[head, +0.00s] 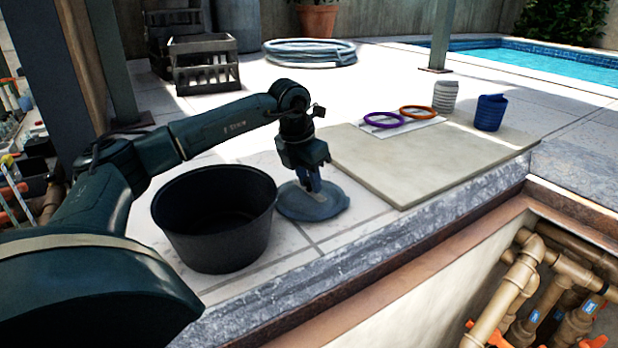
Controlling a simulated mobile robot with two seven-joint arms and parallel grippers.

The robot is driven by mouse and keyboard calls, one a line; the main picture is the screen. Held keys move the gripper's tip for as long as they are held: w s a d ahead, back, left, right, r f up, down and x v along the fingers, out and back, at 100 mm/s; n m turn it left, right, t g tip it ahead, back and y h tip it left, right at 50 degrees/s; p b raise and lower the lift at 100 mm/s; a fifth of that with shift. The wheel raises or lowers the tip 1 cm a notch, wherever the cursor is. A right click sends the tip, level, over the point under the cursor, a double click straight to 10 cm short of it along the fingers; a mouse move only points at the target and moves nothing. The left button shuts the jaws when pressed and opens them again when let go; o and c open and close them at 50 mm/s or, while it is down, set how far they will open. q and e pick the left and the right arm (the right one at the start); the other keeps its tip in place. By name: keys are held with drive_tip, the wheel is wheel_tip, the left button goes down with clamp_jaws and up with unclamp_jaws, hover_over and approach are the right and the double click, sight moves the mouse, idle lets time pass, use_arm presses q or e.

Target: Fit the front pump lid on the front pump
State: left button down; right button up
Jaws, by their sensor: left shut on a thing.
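A round blue-grey lid (324,207) lies flat on or just above the pale paving, between the black bucket and the beige board. My left gripper (313,184) points down over it and is shut on its raised middle part. The fingers partly hide that middle part. I cannot tell whether the lid touches the paving. The front pump is not recognisable in this view. My right gripper is not in view.
A black bucket (215,222) stands left of the lid. A stone edge drops to a pit with tan pipes (512,285).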

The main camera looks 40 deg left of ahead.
sight(299, 196)
use_arm(q)
drive_tip(key=c, duration=1.6)
unclamp_jaws()
drive_tip(key=shift+f, duration=0.15)
drive_tip(key=o, duration=0.4)
drive_tip(key=shift+o, duration=0.2)
drive_tip(key=shift+r, duration=0.35)
drive_tip(key=v, duration=1.1)
drive_tip(key=shift+r, duration=0.35)
drive_tip(key=shift+s, duration=0.1)
